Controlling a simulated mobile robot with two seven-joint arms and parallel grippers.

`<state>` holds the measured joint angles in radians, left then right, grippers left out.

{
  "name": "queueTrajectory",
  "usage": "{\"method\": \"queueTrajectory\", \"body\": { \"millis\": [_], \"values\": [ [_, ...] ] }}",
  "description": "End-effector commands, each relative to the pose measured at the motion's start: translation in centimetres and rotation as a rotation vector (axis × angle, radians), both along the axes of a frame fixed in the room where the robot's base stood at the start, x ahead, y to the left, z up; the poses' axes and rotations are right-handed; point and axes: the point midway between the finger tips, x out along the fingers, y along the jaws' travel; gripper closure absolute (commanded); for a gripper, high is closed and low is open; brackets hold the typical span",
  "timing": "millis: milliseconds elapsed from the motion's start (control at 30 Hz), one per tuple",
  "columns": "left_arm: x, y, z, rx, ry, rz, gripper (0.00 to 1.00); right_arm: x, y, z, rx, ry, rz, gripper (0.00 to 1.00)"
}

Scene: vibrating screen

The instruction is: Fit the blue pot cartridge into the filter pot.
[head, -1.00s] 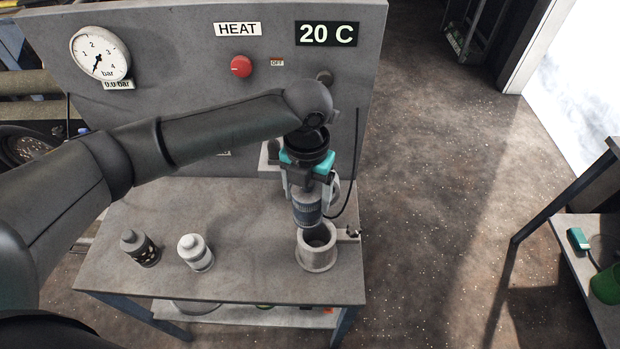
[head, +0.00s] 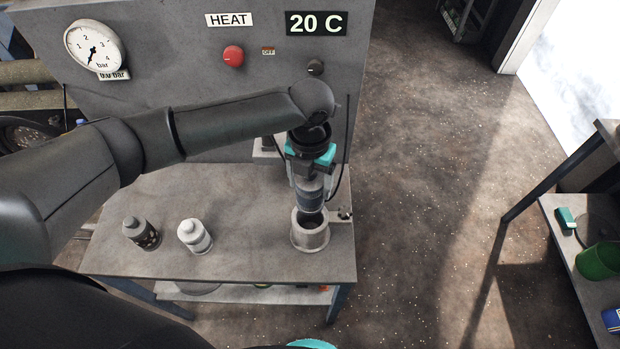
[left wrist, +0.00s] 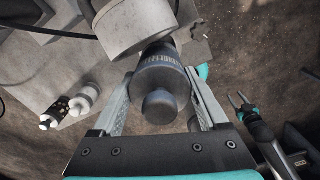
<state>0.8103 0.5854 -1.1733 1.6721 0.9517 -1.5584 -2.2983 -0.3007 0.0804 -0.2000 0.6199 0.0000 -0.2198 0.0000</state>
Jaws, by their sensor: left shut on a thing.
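The blue pot cartridge (head: 311,195) hangs upright below my left gripper (head: 311,182), which is shut on it. The filter pot (head: 310,237) is a pale grey open cylinder at the table's right end. The cartridge's lower end is at the pot's mouth, towards its back edge; part of the dark opening shows in front. I cannot tell whether the end is inside the rim. In the left wrist view the cartridge (left wrist: 160,85) sits between both fingers, and the pot (left wrist: 128,25) is beyond it. My right gripper (left wrist: 241,100) appears there, fingers apart and empty.
A dark canister (head: 141,233) and a white canister (head: 195,237) stand left of the pot on the grey table (head: 240,265). A small fitting (head: 344,214) sits right beside the pot. The panel (head: 190,95) with gauge and red knob rises behind.

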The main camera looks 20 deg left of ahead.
Motion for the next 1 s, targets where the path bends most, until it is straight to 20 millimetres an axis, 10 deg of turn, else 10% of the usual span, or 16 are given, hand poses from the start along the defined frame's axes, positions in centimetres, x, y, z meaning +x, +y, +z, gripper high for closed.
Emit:
{"method": "queueTrajectory", "body": {
  "millis": [500,1000],
  "values": [
    [0.0,0.0,-5.1,0.000,0.001,0.000,0.90,0.1,0.0,-3.2,0.000,-0.001,0.000,0.50],
    [0.0,0.0,-5.7,-0.001,0.000,0.000,0.90,0.1,0.0,-3.4,0.000,-0.001,0.000,0.50]
  ]
}}
